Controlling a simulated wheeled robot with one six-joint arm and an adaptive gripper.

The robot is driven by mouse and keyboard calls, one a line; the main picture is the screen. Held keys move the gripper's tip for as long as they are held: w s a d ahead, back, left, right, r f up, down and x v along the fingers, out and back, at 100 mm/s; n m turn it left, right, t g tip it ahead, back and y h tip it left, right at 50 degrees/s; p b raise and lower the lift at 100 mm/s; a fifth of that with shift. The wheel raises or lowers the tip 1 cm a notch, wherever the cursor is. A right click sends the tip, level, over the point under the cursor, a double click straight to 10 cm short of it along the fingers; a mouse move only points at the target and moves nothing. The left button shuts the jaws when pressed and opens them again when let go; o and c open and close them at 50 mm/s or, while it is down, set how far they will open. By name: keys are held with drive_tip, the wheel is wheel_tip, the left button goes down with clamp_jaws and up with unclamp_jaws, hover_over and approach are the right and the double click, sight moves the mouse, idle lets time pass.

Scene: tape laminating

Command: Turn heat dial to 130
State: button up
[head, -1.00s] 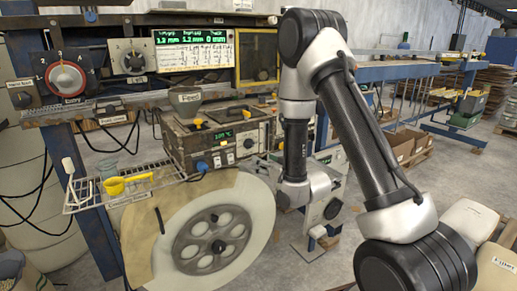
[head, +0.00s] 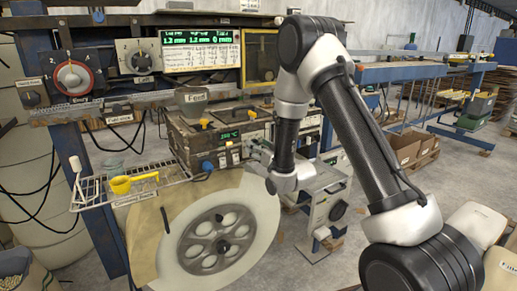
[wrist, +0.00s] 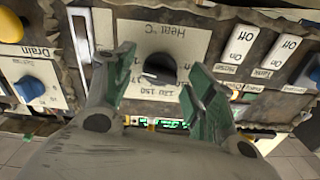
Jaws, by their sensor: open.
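The heat dial (wrist: 159,69) is a black round knob on a white plate marked "Heat °C", seen in the wrist view. Its pale pointer mark points to the left in that view. My gripper (wrist: 158,77) is open, with green-padded fingers on either side of the knob in the picture; I cannot tell whether they touch it. In the head view my gripper (head: 254,153) is at the front of the brown machine box (head: 190,147), and the dial is hidden there. A small green temperature display (head: 229,135) sits on the box; its digits are hard to read.
A blue drain knob (wrist: 29,88) and white on/off switches (wrist: 276,50) flank the dial. A large reel (head: 218,240) stands below, beside a wire shelf (head: 135,187) with a yellow scoop (head: 121,185). A red dial (head: 72,76) is at upper left.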

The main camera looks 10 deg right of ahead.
drive_tip(key=c, duration=1)
drive_tip(key=shift+c, duration=0.2)
drive_tip(key=shift+n, duration=0.3)
drive_tip(key=n, duration=2.3)
drive_tip(key=shift+f, duration=0.1)
drive_tip(key=o, duration=1)
